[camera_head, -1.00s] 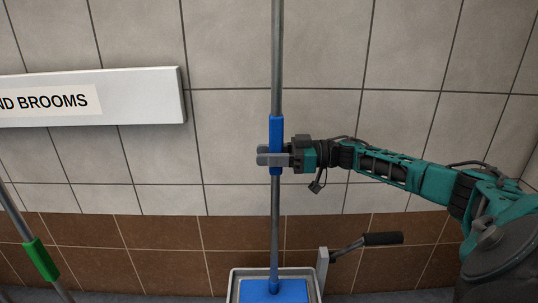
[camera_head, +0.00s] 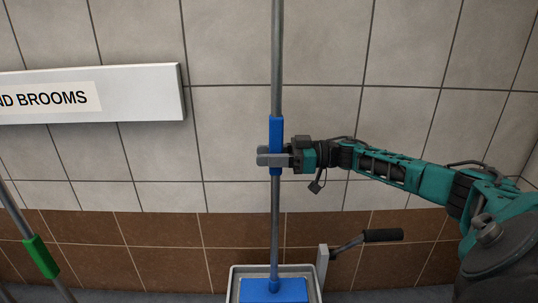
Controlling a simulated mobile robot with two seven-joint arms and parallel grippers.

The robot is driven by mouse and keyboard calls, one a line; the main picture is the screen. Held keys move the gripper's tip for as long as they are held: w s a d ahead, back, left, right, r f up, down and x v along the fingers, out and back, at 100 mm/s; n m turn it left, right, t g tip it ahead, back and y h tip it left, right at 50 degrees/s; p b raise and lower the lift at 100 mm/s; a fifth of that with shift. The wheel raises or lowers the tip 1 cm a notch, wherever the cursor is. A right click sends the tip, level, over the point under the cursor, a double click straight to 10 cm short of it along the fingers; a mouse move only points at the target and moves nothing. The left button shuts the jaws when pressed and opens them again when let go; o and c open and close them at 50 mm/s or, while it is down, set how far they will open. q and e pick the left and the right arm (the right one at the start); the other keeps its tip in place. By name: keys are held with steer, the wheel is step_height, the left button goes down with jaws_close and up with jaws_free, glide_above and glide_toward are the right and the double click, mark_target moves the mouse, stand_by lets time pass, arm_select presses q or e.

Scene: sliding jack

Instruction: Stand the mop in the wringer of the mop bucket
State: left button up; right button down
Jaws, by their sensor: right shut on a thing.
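The mop (camera_head: 275,215) stands upright, its grey pole running out of the top of the view. My right gripper (camera_head: 270,157) comes in from the right and is shut on the blue grip of the mop's pole. The blue mop head (camera_head: 274,290) shows at the bottom, within the outline of a light grey wringer tray (camera_head: 235,281). I cannot tell whether the head touches the wringer or hangs above it. The lower part of the bucket is cut off by the view. My left gripper is not in view.
The wringer's lever with a black handle (camera_head: 383,235) sticks out to the right, below my right arm. A pole with a green grip (camera_head: 41,257) leans at the lower left. A white sign board (camera_head: 140,95) is on the tiled wall (camera_head: 330,110) behind.

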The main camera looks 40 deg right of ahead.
steer(key=shift+r, duration=0.1)
steer(key=c, duration=0.9)
jaws_free()
steer(key=o, duration=0.3)
steer(key=p+v, duration=0.1)
steer(key=v, duration=1.1)
steer(key=shift+s+d, duration=0.3)
